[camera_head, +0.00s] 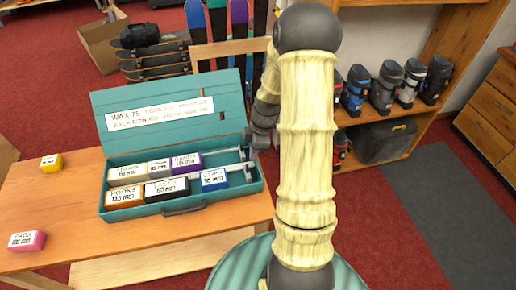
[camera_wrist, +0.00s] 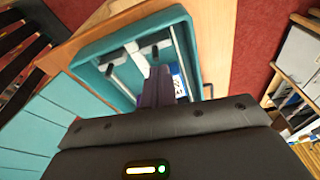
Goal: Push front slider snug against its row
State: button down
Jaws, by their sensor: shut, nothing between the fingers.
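A teal case (camera_head: 180,206) lies open on the wooden table and holds two rows of labelled blocks. The front row has an orange block (camera_head: 124,196), a black block (camera_head: 166,189) and a blue block (camera_head: 213,179) at its right end. The front slider (camera_head: 247,172) stands on a metal rail right of the blue block, seemingly with a gap between them. The rear slider (camera_head: 242,153) is behind it. The wrist view shows dark knobs on the rails and part of the blue block (camera_wrist: 179,82). My gripper (camera_wrist: 158,82) is shut and empty over the case; contact with a slider is unclear.
The back row has a white block (camera_head: 121,172), a grey block (camera_head: 160,167) and a purple block (camera_head: 187,162). The case lid (camera_head: 165,110) stands up behind. A yellow block (camera_head: 51,163) and a pink block (camera_head: 27,241) lie on the table's left, otherwise clear.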

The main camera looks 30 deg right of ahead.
aim_at(221, 176)
jog(key=shift+w+d+f+n, duration=0.3)
jog(key=shift+d+f+n, duration=0.5)
jog(key=shift+d, duration=0.15)
jog(key=b+x, duration=0.4)
jog(key=x, duration=0.3)
jog(key=shift+a+r, duration=0.1)
jog(key=shift+a, duration=0.1)
jog(key=shift+a, duration=0.15)
jog(key=shift+w+a+b, duration=0.1)
jog(key=shift+w+a, duration=0.4)
jog(key=shift+a, duration=1.2)
jog(key=shift+w+a+b, duration=0.1)
jog(key=shift+w+a, duration=0.4)
jog(key=shift+a, duration=1.2)
jog(key=shift+w+a+b, duration=0.1)
jog(key=shift+w+a, duration=0.4)
jog(key=shift+a, duration=1.2)
jog(key=shift+s+d, duration=0.25)
jog(key=shift+d, duration=0.55)
